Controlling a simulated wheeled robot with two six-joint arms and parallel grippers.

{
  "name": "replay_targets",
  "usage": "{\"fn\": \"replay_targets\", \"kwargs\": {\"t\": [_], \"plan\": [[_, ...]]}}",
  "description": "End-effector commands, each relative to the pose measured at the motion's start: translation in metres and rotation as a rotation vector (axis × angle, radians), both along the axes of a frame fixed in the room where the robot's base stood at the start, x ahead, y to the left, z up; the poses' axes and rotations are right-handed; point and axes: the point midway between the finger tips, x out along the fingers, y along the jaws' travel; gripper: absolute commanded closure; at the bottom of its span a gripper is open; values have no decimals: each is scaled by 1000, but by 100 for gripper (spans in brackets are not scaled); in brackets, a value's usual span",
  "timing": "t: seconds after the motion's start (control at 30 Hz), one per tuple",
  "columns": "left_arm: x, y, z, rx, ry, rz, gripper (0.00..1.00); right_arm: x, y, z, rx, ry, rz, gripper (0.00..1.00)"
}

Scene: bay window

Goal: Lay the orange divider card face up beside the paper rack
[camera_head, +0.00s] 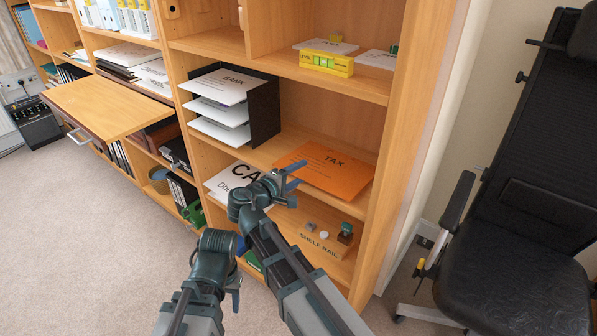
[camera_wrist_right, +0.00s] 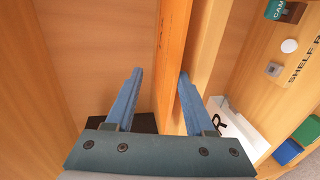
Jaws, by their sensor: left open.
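The orange divider card (camera_head: 325,168), marked TAX, lies face up on the middle shelf to the right of the black paper rack (camera_head: 265,113). Its near edge is at the shelf's front edge. My right gripper (camera_head: 297,175) is at that near edge with its fingers apart. In the right wrist view, the card (camera_wrist_right: 173,45) shows as a thin orange strip running between the open fingers (camera_wrist_right: 160,74); I cannot tell if they touch it. The rack shows there only as a dark patch. My left gripper (camera_head: 238,272) is low in front of the bookcase, open and empty.
The rack holds several paper trays with a BANK sheet (camera_head: 225,86) on top. A lower shelf holds a white lettered sheet (camera_head: 228,182) and a SHELF RAIL board (camera_head: 322,238) with small items. The shelf above holds a yellow level (camera_head: 327,62). A black chair (camera_head: 510,230) stands right.

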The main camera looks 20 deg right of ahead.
Motion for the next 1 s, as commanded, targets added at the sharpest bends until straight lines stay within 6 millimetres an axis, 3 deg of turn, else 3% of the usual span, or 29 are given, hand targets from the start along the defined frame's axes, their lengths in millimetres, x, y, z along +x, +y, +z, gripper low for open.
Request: {"fn": "replay_targets", "kwargs": {"t": [0.03, 0.53, 1.0], "plan": [[0, 0, 9, 0, 0, 0, 50, 0, 0, 6, 12, 9, 0, 48], [0, 0, 46, 0, 0, 0, 50, -2, 2, 10, 135, 106, -2, 48], [0, 0, 51, 0, 0, 0, 50, -2, 3, 7, 165, 130, -1, 48]]}}
